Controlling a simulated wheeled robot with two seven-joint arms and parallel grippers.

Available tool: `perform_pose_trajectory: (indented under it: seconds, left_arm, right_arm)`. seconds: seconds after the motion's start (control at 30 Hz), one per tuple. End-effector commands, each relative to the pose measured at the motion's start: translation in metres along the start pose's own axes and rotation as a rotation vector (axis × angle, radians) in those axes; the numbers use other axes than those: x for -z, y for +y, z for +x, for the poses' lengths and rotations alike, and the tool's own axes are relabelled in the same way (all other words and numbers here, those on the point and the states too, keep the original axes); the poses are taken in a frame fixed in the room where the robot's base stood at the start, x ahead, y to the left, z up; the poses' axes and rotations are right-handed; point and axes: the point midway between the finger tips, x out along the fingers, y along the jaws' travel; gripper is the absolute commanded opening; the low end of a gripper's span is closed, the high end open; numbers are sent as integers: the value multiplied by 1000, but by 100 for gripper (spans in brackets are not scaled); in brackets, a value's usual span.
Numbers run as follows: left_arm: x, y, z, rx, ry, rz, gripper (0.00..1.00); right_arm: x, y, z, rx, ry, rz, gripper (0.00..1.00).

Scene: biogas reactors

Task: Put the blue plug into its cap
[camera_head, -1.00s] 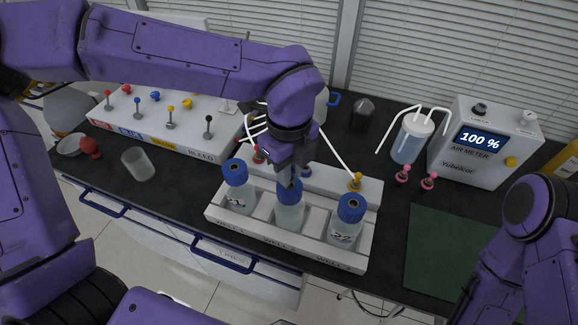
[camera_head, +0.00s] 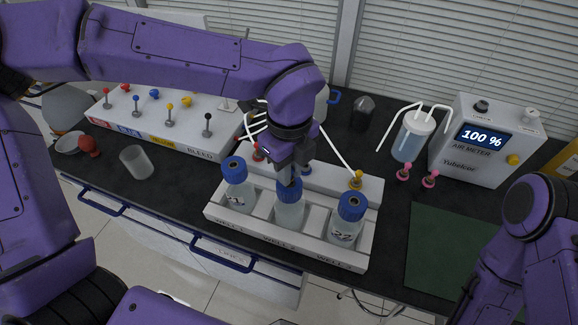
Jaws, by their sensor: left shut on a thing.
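My left gripper (camera_head: 289,174) points down just above the middle bottle in the white rack (camera_head: 235,226). It is shut on a small, mostly hidden thing, which I take to be the blue plug. The middle bottle's blue cap (camera_head: 289,190) is right below the fingers. I cannot tell whether the held thing touches the cap or sits in it. A bit of blue (camera_head: 307,170) shows behind the gripper on the rack's rear ledge. My right arm shows at the lower right, but its gripper is out of view.
Blue-capped bottles stand left (camera_head: 236,187) and right (camera_head: 347,220) in the rack. A yellow plug (camera_head: 356,180) with a white tube and a red one (camera_head: 258,152) are behind. The air meter (camera_head: 483,140) reads 100 %. A green mat (camera_head: 450,245) lies clear at right.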

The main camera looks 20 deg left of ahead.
Motion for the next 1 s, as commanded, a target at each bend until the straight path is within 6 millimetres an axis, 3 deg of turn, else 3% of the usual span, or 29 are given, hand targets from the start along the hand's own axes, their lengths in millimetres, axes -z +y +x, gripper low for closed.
perform_pose_trajectory:
  seconds: [1.0]
  left_arm:
    - [0, 0, 13, 0, 0, 0, 0]
  right_arm:
    - [-5, -1, 11, 0, 0, 0, 88]
